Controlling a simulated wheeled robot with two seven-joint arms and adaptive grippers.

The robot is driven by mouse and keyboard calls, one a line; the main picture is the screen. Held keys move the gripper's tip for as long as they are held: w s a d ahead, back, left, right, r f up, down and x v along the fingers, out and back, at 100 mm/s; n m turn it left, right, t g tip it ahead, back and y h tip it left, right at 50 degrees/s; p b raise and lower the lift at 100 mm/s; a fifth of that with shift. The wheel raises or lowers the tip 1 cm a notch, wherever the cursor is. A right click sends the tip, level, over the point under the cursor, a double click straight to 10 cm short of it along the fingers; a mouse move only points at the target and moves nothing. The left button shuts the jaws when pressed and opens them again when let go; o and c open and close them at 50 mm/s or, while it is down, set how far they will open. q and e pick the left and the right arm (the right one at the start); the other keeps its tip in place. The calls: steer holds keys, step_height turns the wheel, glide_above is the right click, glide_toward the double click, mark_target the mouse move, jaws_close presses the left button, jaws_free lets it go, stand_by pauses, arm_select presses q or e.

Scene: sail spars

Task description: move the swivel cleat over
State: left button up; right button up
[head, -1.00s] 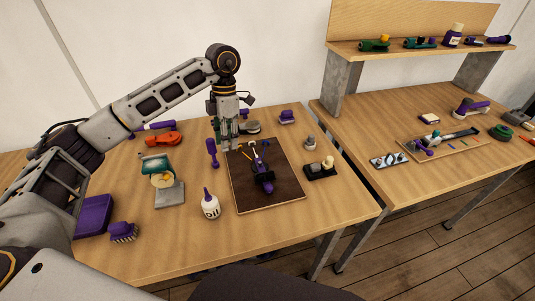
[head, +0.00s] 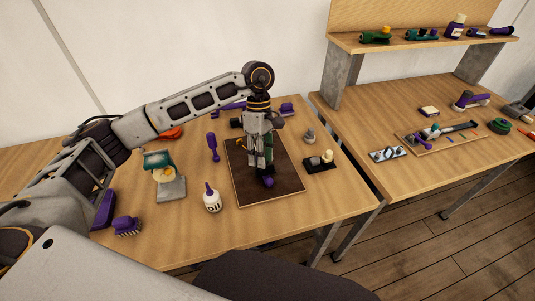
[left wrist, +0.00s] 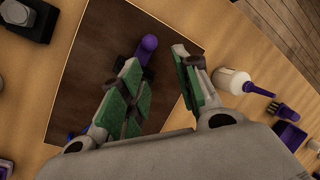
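A purple and dark fitting, likely the swivel cleat, lies on a dark board (head: 287,188) on the near table. In the head view only its purple end (head: 268,182) shows, below my left gripper (head: 260,162). The left wrist view shows its rounded purple knob (left wrist: 149,43) between and beyond the fingertips, above the board. My left gripper (left wrist: 156,66) is open there, with green pads on both fingers and a clear gap. The rest of the fitting is partly hidden by a finger. I cannot tell whether the fingers touch it. My right gripper is out of view.
An oil bottle (head: 212,199), a purple screwdriver (head: 212,147) and a black block with knobs (head: 320,162) stand around the board. A teal-topped stand (head: 170,187) and a brush (head: 126,227) are at left. The right table bears a long fitting on a wooden board (head: 428,150).

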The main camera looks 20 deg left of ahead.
arm_select(q)
steer(key=m, duration=0.3)
steer(key=d+m, duration=0.1)
steer(key=m, duration=0.5)
steer(key=shift+w+d+h, duration=0.25)
steer(key=shift+d+h, duration=0.05)
steer(key=shift+h, duration=0.1)
